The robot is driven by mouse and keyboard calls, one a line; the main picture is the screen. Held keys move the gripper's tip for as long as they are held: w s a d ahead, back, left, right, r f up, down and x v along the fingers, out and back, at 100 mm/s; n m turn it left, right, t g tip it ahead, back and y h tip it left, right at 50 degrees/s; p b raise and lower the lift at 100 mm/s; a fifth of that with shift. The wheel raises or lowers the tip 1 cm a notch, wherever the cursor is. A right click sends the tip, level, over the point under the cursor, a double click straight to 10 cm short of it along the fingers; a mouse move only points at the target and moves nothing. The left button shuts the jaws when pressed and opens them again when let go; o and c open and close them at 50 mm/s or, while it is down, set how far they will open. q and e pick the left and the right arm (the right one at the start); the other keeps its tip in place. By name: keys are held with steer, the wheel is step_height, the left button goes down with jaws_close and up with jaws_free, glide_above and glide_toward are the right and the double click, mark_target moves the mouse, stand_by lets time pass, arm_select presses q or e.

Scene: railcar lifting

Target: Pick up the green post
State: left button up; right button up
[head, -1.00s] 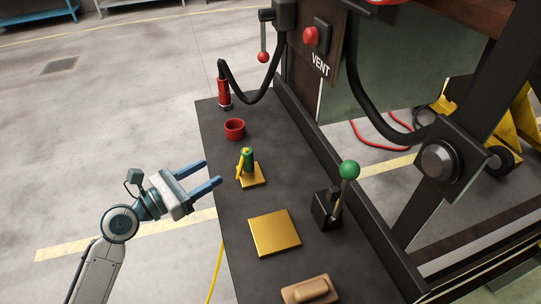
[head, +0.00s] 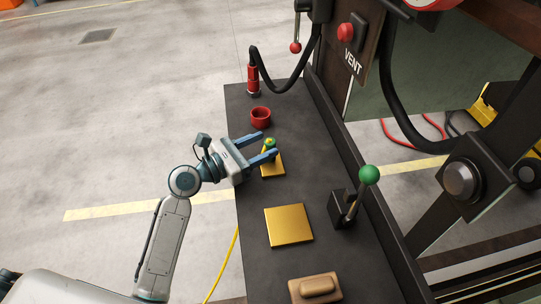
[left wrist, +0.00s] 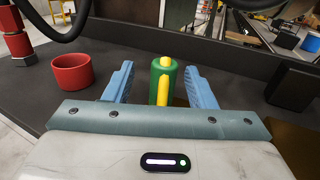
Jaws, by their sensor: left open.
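The green post (left wrist: 163,68) stands upright on a small yellow plate (head: 272,168) on the dark bench, with a yellow strip on its side. In the head view the post (head: 269,144) is partly hidden by my left gripper (head: 267,145). My left gripper is open, with its two blue fingers on either side of the post. In the left wrist view the post shows between the fingertips (left wrist: 161,84), closer to the right finger. I cannot tell whether a finger touches it. My right gripper is not in view.
A red cup (head: 260,117) and a red cylinder with a black hose (head: 253,78) stand beyond the gripper. A larger yellow plate (head: 289,226), a green-knobbed lever (head: 368,175) and a wooden block (head: 316,288) are nearer. The bench's raised edge runs along the right.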

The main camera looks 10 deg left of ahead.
mark_target(265, 146)
arm_select(q)
steer(key=p+x, duration=0.1)
steer(key=x, duration=0.2)
steer(key=shift+d, duration=0.4)
steer(key=shift+w+d+f, duration=0.1)
steer(key=shift+w+d, duration=0.1)
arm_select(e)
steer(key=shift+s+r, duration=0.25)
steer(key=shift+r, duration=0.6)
arm_select(q)
steer(key=shift+a, duration=0.1)
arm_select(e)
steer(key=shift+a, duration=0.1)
arm_select(q)
jaws_close()
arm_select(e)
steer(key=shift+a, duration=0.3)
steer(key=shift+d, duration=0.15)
